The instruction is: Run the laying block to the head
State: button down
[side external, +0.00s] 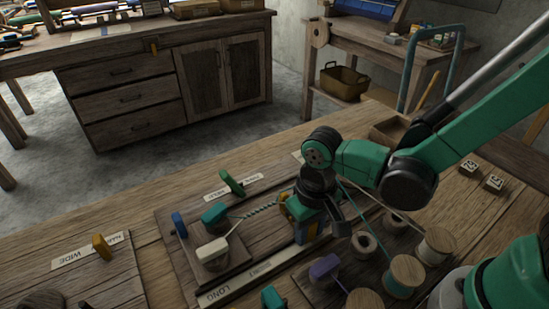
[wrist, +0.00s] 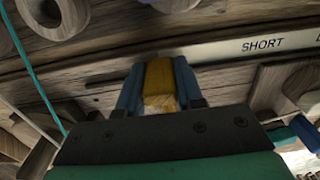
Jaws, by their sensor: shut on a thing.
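My gripper (side external: 304,222) points down over the middle of the wooden bench. It is shut on a yellow block (wrist: 160,84), which I take to be the laying block. In the wrist view the block sits between two blue-sided fingers, with a pale near end. In the side view only a little of the block shows. A twisted green-and-white rope (side external: 256,211) runs left from my gripper to a teal piece (side external: 214,214) beside a cream-handled knob (side external: 212,250). I cannot tell for sure which part is the head. Untwisted strands run off to the right.
A pale strip (side external: 240,283) marked SHORT and LONG lies in front of my gripper. A green lever (side external: 232,182) and a blue peg (side external: 179,225) stand at the left. Several spools (side external: 407,274) and a purple piece (side external: 324,267) stand to the right. A yellow lever (side external: 102,246) is far left.

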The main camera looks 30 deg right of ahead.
jog(key=d, duration=0.7)
jog(key=shift+d, duration=0.3)
jog(key=c, duration=0.6)
grip_release()
jog(key=shift+o, duration=0.2)
jog(key=shift+r, duration=2.8)
jog(key=d+r+t, duration=0.4)
jog(key=r+t, duration=0.2)
jog(key=t, duration=0.1)
jog(key=shift+w+r, duration=0.4)
jog(key=shift+w, duration=0.05)
